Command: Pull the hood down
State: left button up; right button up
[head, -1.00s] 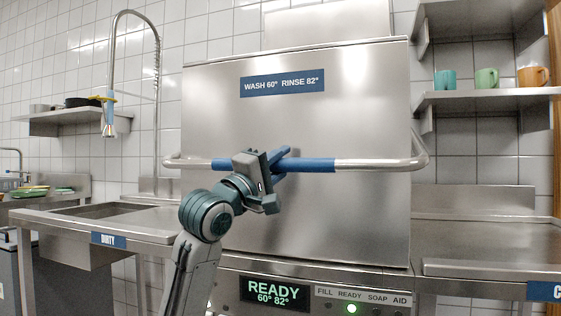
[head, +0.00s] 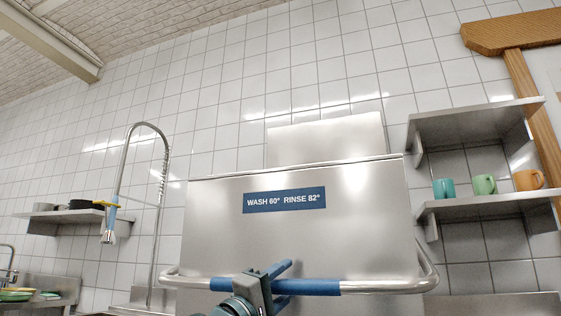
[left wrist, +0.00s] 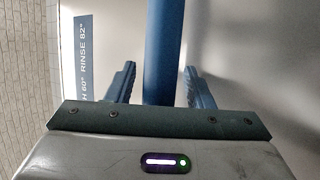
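The steel hood (head: 330,235), with a blue wash/rinse sign, fills the lower middle of the head view. Its bar handle (head: 312,287) runs across its front near the bottom of the view, with a blue grip section. My left gripper (head: 279,284) is at the blue section. In the left wrist view the blue bar (left wrist: 165,50) passes between the two fingers (left wrist: 160,88), with narrow gaps beside it, so the gripper is open around the bar. The hood's lower edge is out of view. My right gripper is not in view.
A spray tap (head: 109,228) hangs left of the hood. A right wall shelf (head: 485,205) holds three mugs. A left shelf (head: 50,217) holds pans. A steel panel (head: 330,137) rises behind the hood. The counters are mostly below the view.

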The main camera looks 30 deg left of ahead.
pick_arm(q)
notch_tip(320, 180, up, 29)
jog(key=s+n+g+y+p, duration=0.1)
jog(key=s+n+g+p, duration=0.1)
jog(key=p, duration=2.2)
jog(key=shift+d+g, duration=0.3)
jog(key=shift+g, duration=0.4)
